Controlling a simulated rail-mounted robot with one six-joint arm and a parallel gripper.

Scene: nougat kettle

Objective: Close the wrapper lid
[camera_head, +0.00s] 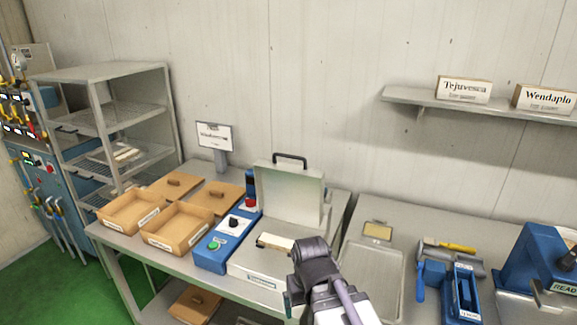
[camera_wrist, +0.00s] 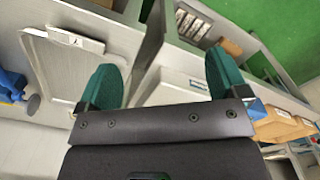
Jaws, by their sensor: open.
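The wrapper (camera_head: 265,280) is a pale box on the table with a blue control panel (camera_head: 225,243) on its left. Its lid (camera_head: 290,195) stands open and upright at the back, with a dark bar handle (camera_head: 290,157) along the top edge. A pale bar (camera_head: 274,242) lies on the wrapper's top. My gripper (camera_wrist: 160,80) is open and empty, its two green fingers spread in the wrist view. In the head view my wrist covers the wrapper's front right part, and the fingers are mostly hidden. The wrapper's pale front (camera_wrist: 180,85) also shows in the wrist view.
Wooden trays (camera_head: 178,229) and wooden lids (camera_head: 215,197) lie left of the wrapper. A metal tray (camera_head: 372,275) lies to its right, with blue tools (camera_head: 460,292) beyond. A sign (camera_head: 215,136) stands behind. A wall shelf (camera_head: 430,98) holds boxes at the upper right.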

